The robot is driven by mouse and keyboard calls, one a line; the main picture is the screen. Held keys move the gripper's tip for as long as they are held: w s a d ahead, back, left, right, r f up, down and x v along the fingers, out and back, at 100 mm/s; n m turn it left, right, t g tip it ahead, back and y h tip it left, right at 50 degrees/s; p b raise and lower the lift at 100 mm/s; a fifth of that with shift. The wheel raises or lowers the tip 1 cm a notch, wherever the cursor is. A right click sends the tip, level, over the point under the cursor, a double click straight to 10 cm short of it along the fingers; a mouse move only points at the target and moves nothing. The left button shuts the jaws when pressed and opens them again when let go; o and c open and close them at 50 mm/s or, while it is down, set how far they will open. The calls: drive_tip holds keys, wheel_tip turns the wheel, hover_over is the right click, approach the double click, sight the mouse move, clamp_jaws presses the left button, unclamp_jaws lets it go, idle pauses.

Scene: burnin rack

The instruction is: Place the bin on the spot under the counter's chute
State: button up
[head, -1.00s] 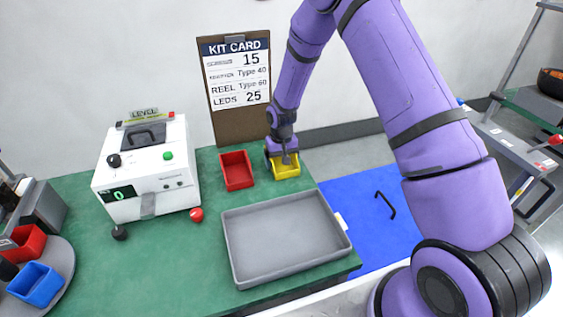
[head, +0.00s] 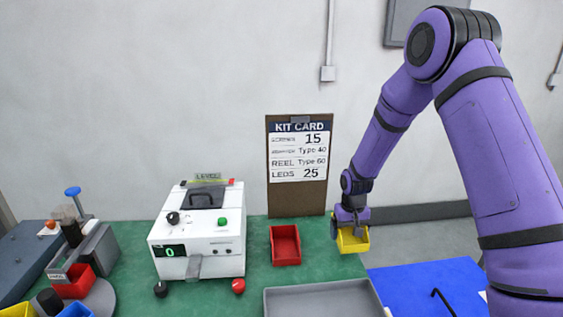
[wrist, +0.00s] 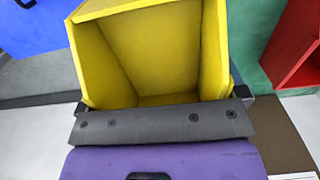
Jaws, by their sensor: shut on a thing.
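My gripper (head: 352,212) is shut on the wall of a yellow bin (head: 353,241) near the back right corner of the green table. In the wrist view the yellow bin (wrist: 150,50) is upright, empty and fills the middle, with my gripper (wrist: 158,108) across its near wall. Whether its base touches the table is hard to tell. The counter (head: 197,232) is a white box with a "0" display, left of the bin. Its grey chute (head: 194,267) points down at the front. The spot under the chute shows no bin.
A red bin (head: 286,246) stands between the counter and my gripper. A grey tray (head: 325,298) lies in front. Red (head: 239,286) and black (head: 160,289) knobs flank the chute. A kit card board (head: 298,165) stands behind. A blue mat (head: 430,285) is at right.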

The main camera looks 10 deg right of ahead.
sight(358, 241)
drive_tip(key=s+d+f, duration=0.2)
drive_tip(key=d, duration=0.1)
drive_tip(key=shift+s+f, duration=0.3)
drive_tip(key=shift+f, duration=0.05)
wheel_tip(358, 241, up, 7)
drive_tip(key=shift+f, duration=0.2)
drive_tip(key=shift+s+f, duration=0.1)
drive_tip(key=shift+f, duration=0.1)
wheel_tip(358, 241, down, 6)
drive_tip(key=shift+f, duration=0.1)
drive_tip(key=shift+r, duration=3.2)
wheel_tip(358, 241, down, 6)
drive_tip(key=shift+f, duration=0.2)
wheel_tip(358, 241, up, 7)
wheel_tip(358, 241, down, 7)
drive_tip(key=shift+a+r, duration=0.1)
drive_tip(key=shift+a, duration=0.3)
drive_tip(key=s+a+r, duration=0.1)
drive_tip(key=a+r, duration=0.6)
drive_tip(key=a, duration=0.2)
drive_tip(key=shift+s+a+f, duration=0.1)
drive_tip(key=shift+s+f, duration=0.05)
drive_tip(key=shift+f, duration=2.4)
drive_tip(key=shift+s+f, duration=0.1)
drive_tip(key=shift+f, duration=2.45)
